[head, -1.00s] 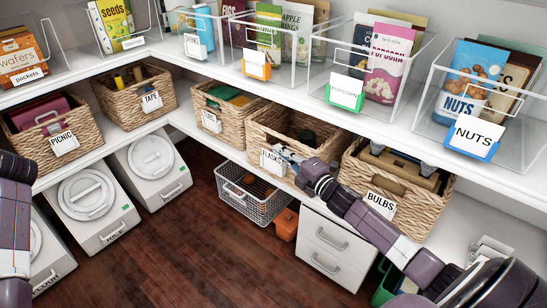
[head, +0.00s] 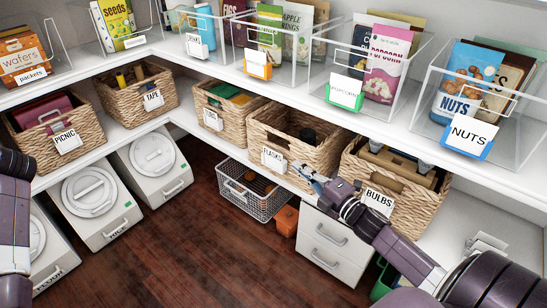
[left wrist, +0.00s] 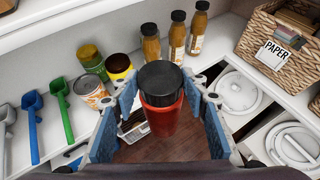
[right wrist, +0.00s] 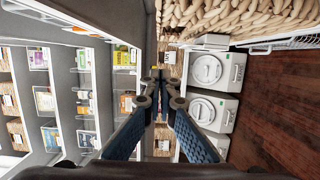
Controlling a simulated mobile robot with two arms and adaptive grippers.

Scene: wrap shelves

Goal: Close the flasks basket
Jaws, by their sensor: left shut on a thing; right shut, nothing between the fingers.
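The flasks basket (head: 320,160) is a woven basket with a white FLASKS label (head: 274,160) on the lower shelf, between two other baskets. Its front is close to the shelf edge, and a dark round-topped item (head: 307,135) shows inside. My right gripper (head: 300,168) is in front of the basket, just right of and below the label, apart from the label. Its fingers (right wrist: 158,77) are together and empty in the right wrist view. In the left wrist view my left gripper (left wrist: 162,105) is shut on a red flask (left wrist: 162,118) with a black lid.
The bulbs basket (head: 405,205) stands close on the right, a basket with green contents (head: 225,118) on the left. The upper shelf (head: 330,108) overhangs them. A wire basket (head: 252,200) and white drawers (head: 335,245) are below. Bottles (left wrist: 176,38) and cans stand near my left gripper.

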